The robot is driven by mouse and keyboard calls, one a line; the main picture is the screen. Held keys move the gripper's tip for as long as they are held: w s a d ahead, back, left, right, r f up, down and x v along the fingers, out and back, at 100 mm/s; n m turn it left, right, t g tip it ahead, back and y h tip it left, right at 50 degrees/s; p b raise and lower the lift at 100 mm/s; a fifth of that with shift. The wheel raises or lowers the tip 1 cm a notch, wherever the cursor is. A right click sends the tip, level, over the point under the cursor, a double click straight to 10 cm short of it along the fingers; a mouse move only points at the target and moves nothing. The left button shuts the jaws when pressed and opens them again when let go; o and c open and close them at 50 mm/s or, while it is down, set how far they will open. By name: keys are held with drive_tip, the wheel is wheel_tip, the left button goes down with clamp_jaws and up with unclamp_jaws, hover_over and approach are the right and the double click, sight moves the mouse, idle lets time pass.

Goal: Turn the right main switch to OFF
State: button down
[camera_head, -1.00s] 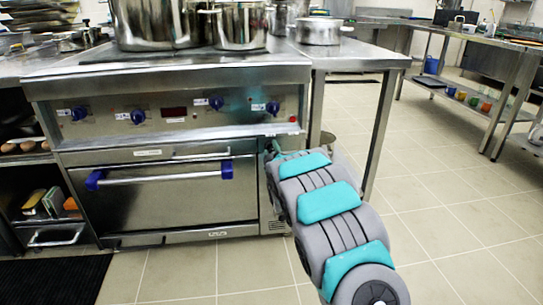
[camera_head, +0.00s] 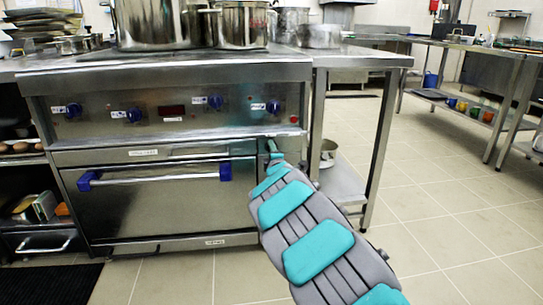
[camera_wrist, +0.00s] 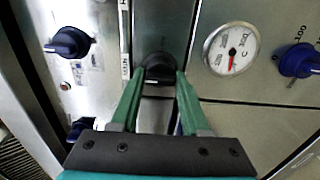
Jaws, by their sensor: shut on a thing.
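The switch (camera_wrist: 160,68) is a dark round knob on the steel stove front, between my green fingertips in the wrist view. My gripper (camera_wrist: 158,82) is shut on it, one finger on each side. The knob's pointer and most of its markings are hidden or too small to read, so I cannot tell its position. In the head view my gripper (camera_head: 272,148) reaches the right end of the stove front, below the control panel; the switch is hidden there.
The stove's panel (camera_head: 170,90) carries several blue knobs and a small red display. A round gauge (camera_wrist: 232,48) and a blue knob (camera_wrist: 300,60) lie right of the switch in the wrist view. The oven handle (camera_head: 150,177) sticks out to the left. Floor to the right is clear.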

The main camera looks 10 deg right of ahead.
drive_tip(key=shift+f, duration=0.1)
idle(0.3)
drive_tip(key=shift+c, duration=2)
unclamp_jaws()
drive_tip(key=s, duration=0.7)
drive_tip(key=shift+s+p, duration=0.35)
drive_tip(key=shift+s, duration=0.05)
